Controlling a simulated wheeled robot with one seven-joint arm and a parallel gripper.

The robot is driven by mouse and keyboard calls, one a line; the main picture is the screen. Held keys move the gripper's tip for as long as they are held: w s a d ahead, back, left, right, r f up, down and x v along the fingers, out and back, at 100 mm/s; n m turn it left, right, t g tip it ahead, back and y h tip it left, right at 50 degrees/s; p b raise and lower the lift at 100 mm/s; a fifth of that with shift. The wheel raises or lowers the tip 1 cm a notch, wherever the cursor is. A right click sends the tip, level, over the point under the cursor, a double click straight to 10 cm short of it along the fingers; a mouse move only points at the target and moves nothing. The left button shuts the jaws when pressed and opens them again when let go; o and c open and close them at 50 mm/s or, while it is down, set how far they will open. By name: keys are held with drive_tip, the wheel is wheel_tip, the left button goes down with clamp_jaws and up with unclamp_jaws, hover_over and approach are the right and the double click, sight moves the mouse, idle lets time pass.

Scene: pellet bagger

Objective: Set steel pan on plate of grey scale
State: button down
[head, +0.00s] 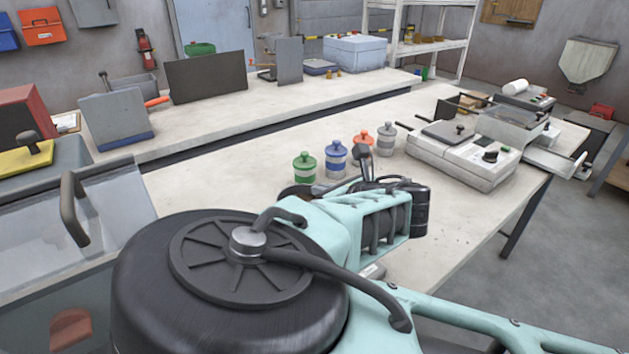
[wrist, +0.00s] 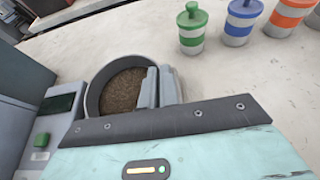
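The steel pan (wrist: 92,101) is a round, grey-walled pan holding brown pellets in the wrist view. My gripper (wrist: 157,86) has its two grey fingers close together at the pan's right side, and they appear shut on its rim. A grey unit with a dark display (wrist: 58,103) and a green button, apparently the grey scale, stands left of the pan. Its plate cannot be made out, and I cannot tell whether the pan touches it. In the head view my arm hides most of this area.
Green (head: 305,167), blue (head: 336,158), orange and grey lidded jars stand on the bench beyond my gripper. A white sealing machine (head: 462,155) is at the right. The bench between jars and back counter is clear.

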drive_tip(key=shift+f, duration=2)
drive_tip(key=shift+f, duration=0.1)
drive_tip(key=c, duration=1.6)
unclamp_jaws()
